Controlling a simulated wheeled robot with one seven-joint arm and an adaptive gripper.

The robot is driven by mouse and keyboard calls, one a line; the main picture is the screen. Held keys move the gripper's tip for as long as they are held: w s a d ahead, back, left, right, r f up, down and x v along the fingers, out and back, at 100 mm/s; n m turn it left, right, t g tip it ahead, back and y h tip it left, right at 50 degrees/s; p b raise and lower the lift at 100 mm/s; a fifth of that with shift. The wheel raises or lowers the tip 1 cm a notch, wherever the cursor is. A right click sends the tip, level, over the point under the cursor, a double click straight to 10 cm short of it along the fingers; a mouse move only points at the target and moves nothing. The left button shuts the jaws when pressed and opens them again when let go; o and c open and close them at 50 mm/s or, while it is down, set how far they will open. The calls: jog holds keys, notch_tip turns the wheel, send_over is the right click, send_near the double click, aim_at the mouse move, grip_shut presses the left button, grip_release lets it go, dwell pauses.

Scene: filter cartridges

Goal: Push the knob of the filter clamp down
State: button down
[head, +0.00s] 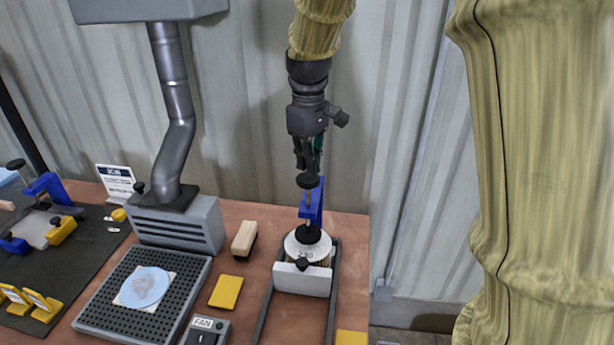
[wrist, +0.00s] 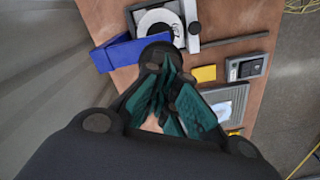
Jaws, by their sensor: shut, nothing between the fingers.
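The filter clamp (head: 315,205) is blue with a black round knob (head: 308,181) on top. Below it, a black pad sits over the white round top of a filter cartridge (head: 297,247) in a grey frame. My gripper (head: 308,166) is shut and empty, pointing down just above the knob. In the wrist view my gripper's dark green fingers (wrist: 166,72) overlap the edge of the black knob (wrist: 155,50). The blue clamp arm (wrist: 118,53) shows to its left. I cannot tell whether the fingertips touch the knob.
A grey fume extractor (head: 178,230), a perforated plate with a blue disc (head: 147,287), a brush-like block (head: 245,238) and a yellow pad (head: 226,291) lie to the left. Another blue clamp (head: 47,188) stands on a dark mat. A corrugated wall is close behind.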

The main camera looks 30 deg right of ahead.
aim_at(308, 177)
jog(key=shift+f, duration=0.3)
jog(key=shift+f+b, duration=0.4)
jog(key=shift+f, duration=1)
jog(key=shift+r, duration=0.15)
notch_tip(308, 177, up, 9)
jog(key=p, duration=0.8)
jog(key=shift+p, duration=0.3)
